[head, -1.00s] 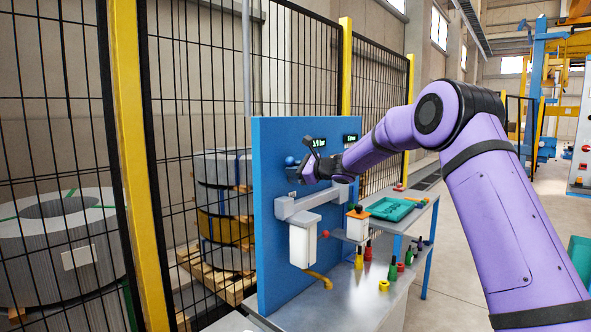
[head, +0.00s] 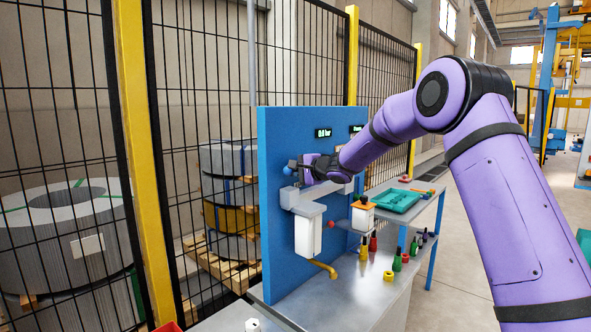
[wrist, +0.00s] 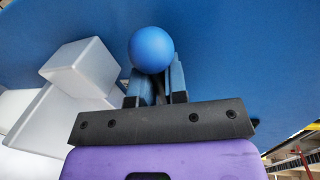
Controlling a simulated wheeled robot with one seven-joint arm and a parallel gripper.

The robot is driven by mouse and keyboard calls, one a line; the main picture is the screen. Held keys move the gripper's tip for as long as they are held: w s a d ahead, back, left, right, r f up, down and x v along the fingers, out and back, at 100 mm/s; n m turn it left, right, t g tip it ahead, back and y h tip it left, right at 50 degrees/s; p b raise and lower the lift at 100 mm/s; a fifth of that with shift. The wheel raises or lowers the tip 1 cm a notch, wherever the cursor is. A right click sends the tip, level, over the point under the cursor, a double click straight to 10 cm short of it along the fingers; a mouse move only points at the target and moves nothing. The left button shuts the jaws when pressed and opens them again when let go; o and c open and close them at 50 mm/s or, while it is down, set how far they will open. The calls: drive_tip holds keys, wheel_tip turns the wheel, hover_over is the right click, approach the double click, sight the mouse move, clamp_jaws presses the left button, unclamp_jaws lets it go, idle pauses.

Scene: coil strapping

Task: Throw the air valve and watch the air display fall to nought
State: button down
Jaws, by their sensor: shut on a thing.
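The valve's lever ends in a blue ball knob (wrist: 151,50). The ball also shows in the head view (head: 292,163), close to the blue panel (head: 275,230). My gripper (wrist: 160,88) is shut on the lever at the blue ball, its two fingers on either side just below it. The rest of the lever is hidden by the fingers and ball. The air display (head: 323,133), above the gripper on the panel, shows green digits that look like 0.0 bar.
A second display (head: 356,128) is partly beside my arm. Small coloured bottles (head: 397,262) and a teal tray (head: 397,201) stand to the right. Mesh fence (head: 205,60) runs behind.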

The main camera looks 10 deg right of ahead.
drive_tip(key=shift+s+a+f+n, duration=0.25)
drive_tip(key=shift+a+n, duration=0.3)
drive_tip(key=shift+n, duration=0.15)
drive_tip(key=shift+f, duration=0.25)
drive_tip(key=c, duration=1.3)
unclamp_jaws()
drive_tip(key=o, duration=0.3)
drive_tip(key=shift+s+r, duration=0.1)
drive_tip(key=shift+o, duration=0.2)
drive_tip(key=shift+a, duration=0.15)
drive_tip(key=shift+d, duration=0.3)
drive_tip(key=v, duration=1)
drive_tip(key=shift+s, duration=0.35)
